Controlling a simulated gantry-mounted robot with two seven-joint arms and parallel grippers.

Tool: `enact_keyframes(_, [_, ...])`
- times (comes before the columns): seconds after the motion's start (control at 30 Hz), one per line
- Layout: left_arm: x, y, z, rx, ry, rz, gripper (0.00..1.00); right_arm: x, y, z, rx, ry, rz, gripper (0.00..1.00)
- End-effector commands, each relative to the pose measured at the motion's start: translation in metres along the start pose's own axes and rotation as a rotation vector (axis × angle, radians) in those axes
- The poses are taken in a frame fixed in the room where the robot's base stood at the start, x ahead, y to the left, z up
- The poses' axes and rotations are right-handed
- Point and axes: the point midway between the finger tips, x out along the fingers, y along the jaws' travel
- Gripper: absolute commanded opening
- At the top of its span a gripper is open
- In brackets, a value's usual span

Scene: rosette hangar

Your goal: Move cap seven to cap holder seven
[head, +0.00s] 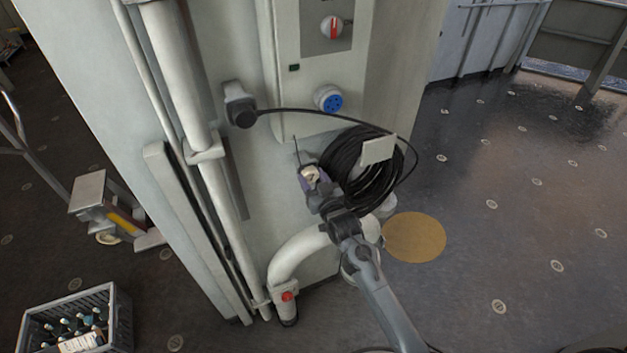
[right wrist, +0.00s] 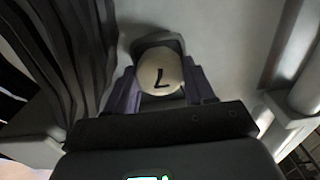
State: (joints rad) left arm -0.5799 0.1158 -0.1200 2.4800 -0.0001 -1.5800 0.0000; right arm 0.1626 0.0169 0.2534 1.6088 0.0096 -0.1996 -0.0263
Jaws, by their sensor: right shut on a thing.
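Cap seven, a round cream cap (right wrist: 160,72) with a black 7-like mark, sits between the purple-grey fingers of my right gripper (right wrist: 163,88) in the right wrist view. The gripper is shut on it. In the head view, my right gripper (head: 313,180) holds the pale cap (head: 311,172) close to the light grey column wall, left of the cable coil. A dark grey rounded bracket (right wrist: 162,41) shows right behind the cap in the wrist view. I cannot tell if it is cap holder seven, or if the cap touches it. My left gripper is out of view.
A black cable coil (head: 350,160) with a pale tag (head: 379,149) hangs right beside my right gripper. A blue socket (head: 329,99) and red-marked switch (head: 332,27) are above. A thick white pipe (head: 292,256) bends below. A bottle crate (head: 118,325) stands at lower left.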

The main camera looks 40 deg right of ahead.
Motion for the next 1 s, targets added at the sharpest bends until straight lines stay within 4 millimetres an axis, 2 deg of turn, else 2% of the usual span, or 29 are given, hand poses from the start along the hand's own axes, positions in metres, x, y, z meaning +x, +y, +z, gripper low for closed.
enact_keyframes(0.37, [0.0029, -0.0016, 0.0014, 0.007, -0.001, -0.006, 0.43, 0.0078, 0.0001, -0.0002, 0.0, 0.001, 0.0, 0.05])
enact_keyframes(0.4, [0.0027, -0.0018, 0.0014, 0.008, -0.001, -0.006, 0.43, 0.0079, 0.0001, -0.0003, 0.0, 0.001, 0.0, 0.56])
enact_keyframes(0.57, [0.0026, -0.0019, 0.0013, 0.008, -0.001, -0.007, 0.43, 0.0076, 0.0001, -0.0002, 0.0, 0.0, 0.0, 0.81])
enact_keyframes(0.87, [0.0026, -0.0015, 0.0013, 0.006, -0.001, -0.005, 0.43, 0.0066, 0.0012, 0.0006, 0.0, -0.001, 0.002, 0.83])
enact_keyframes(1.0, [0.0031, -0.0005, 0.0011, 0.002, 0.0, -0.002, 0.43, -0.0017, 0.0013, 0.0015, 0.0, -0.001, 0.003, 0.83])
